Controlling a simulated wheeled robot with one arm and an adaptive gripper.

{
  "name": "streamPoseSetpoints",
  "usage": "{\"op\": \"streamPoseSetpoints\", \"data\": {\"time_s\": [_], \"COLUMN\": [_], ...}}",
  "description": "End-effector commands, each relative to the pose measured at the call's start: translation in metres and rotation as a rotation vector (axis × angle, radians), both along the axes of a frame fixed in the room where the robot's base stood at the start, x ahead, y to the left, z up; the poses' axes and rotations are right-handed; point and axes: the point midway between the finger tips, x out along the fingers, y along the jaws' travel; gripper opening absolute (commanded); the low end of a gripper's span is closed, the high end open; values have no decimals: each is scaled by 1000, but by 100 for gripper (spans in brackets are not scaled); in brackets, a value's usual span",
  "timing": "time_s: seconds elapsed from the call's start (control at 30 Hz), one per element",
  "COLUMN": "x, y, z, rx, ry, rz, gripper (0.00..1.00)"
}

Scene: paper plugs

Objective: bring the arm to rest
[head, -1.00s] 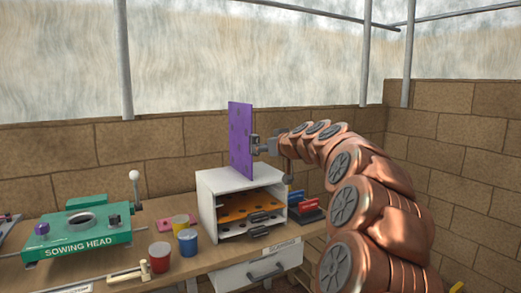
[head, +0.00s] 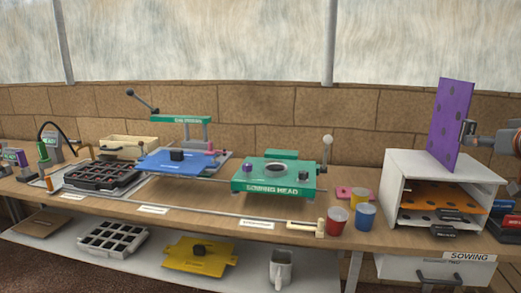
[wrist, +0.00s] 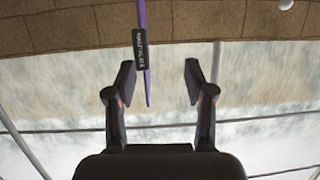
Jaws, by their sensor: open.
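My gripper (wrist: 160,76) is open, its two fingers well apart in the wrist view. It holds nothing. A purple plate (wrist: 145,90) shows edge-on there, with its dark labelled grip (wrist: 140,48) near the left finger; I cannot tell whether they touch. In the head view the purple plate (head: 450,125) stands upright, slightly tilted, above the top of the white cabinet (head: 425,168). My gripper comes in from the right edge beside the plate's grip, and most of my arm is out of frame.
The white cabinet holds an orange plate (head: 428,198). A green sowing head (head: 272,178), red cup (head: 337,222), blue cup (head: 365,217) and yellow cup (head: 359,198) stand left of it. A brick wall (head: 360,148) runs behind the bench.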

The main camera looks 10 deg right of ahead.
Motion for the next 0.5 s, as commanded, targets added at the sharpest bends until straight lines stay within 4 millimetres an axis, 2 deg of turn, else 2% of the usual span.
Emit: {"op": "streamPoseSetpoints", "data": {"time_s": [0.1,0.23,0.37,0.5], "x": [23,39,41,26], "y": [55,126,197,270], "z": [-24,-58,-95,-140], "rx": [49,110,166,223], "ry": [69,173,297,455], "rz": [96,204,304,391], "gripper": [54,54,54,54]}}
